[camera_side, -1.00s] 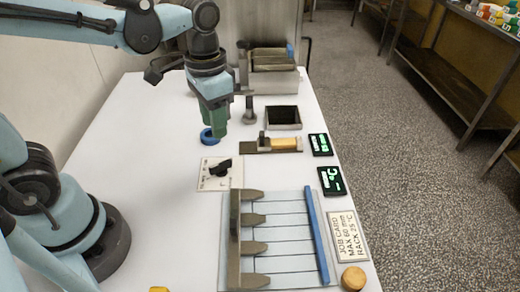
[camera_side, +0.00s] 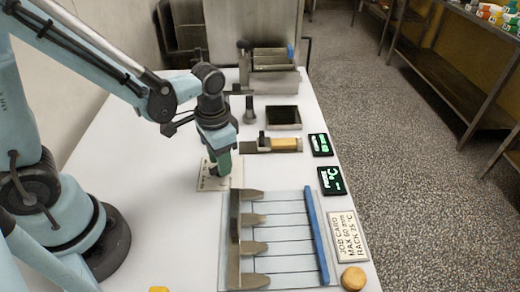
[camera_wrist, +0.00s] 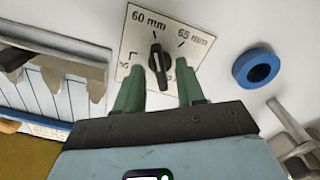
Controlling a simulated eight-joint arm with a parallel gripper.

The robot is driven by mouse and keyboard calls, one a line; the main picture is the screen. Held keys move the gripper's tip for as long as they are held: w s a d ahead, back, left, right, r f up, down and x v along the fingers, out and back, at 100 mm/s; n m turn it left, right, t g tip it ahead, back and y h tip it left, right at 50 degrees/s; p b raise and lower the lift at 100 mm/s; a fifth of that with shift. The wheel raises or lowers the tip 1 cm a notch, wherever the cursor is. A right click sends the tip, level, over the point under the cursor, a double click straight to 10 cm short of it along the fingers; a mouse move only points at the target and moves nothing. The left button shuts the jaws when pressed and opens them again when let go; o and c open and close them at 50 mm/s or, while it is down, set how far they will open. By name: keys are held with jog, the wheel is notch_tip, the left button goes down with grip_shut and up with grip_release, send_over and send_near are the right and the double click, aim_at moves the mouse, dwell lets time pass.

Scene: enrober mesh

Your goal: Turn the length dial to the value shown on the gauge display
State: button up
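The length dial is a black knob (camera_wrist: 159,66) on a pale plate (camera_wrist: 128,50) marked "60 mm" and "65 mm"; another label at left is partly hidden. The knob points upward, roughly toward the 60 mm side. My gripper (camera_wrist: 158,68) is open, with one green finger on each side of the knob; I cannot tell whether they touch it. In the side view my gripper (camera_side: 222,172) is down over the dial plate (camera_side: 206,184) and hides the knob. Two dark displays with green characters stand at right, an upper one (camera_side: 320,144) and a lower one (camera_side: 331,181); the upper value is not legible.
A slotted rack (camera_side: 285,222) with a blue bar (camera_side: 315,235) lies in front. A job card (camera_side: 349,237) reads "MAX 60 mm". A gauge with a tan block (camera_side: 286,144) and an open dark box (camera_side: 283,117) lie behind. A blue ring (camera_wrist: 256,67) lies near the dial.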

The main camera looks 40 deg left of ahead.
jog(key=shift+f, duration=0.2)
grip_shut()
jog(key=shift+m, duration=0.3)
jog(key=m, duration=0.5)
jog(key=shift+m, duration=0.3)
jog(key=m, duration=0.5)
jog(key=shift+m, duration=0.4)
dwell(0.3)
